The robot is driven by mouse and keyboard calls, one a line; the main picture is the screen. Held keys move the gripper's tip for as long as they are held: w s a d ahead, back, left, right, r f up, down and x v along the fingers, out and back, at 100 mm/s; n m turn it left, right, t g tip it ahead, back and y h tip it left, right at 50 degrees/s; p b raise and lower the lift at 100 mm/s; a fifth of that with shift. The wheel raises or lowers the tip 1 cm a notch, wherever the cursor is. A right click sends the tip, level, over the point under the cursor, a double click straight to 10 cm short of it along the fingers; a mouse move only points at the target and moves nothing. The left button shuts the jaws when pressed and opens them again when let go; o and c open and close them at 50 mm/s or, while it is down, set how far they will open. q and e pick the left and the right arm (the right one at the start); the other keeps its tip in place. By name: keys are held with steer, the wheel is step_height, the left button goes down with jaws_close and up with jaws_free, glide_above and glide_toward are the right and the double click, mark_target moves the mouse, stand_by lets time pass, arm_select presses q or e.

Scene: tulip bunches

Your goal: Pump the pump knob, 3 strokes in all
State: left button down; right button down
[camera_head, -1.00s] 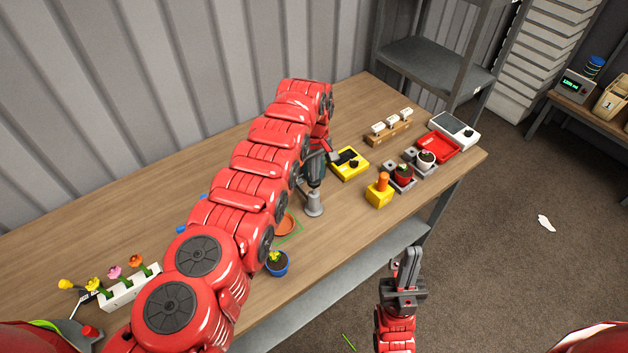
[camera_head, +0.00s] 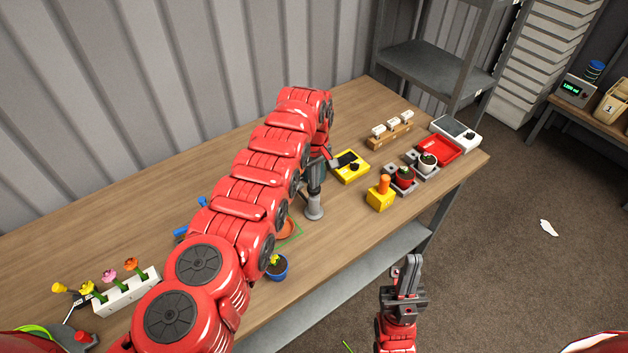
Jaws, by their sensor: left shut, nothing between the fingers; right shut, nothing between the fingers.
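A grey, round-based pump-like fixture (camera_head: 314,209) stands upright on the wooden table near its front edge. My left gripper (camera_head: 315,187) points down right over it, shut and empty; it seems to touch the top, but the fingers hide any knob there and contact is unclear. A yellow block with an upright orange knob (camera_head: 383,185) stands to the right, apart from both grippers. My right gripper (camera_head: 409,268) is shut and empty, pointing up in front of the table's front edge.
A blue pot (camera_head: 276,268) stands left of the fixture, near the front edge. A white flower holder (camera_head: 127,292) is at left. My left arm covers the table's middle.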

arm_select(q)
step_height(320, 180, up, 6)
steer(key=p, duration=0.6)
steer(key=shift+r, duration=0.15)
stand_by(0.5)
step_height(320, 180, up, 4)
steer(key=r+p, duration=0.1)
steer(key=p, duration=0.3)
step_height(320, 180, down, 6)
steer(key=b, duration=0.5)
steer(key=shift+f, duration=0.25)
steer(key=shift+f+b, duration=0.45)
steer(key=shift+b, duration=0.1)
steer(key=shift+f, duration=0.15)
stand_by(0.7)
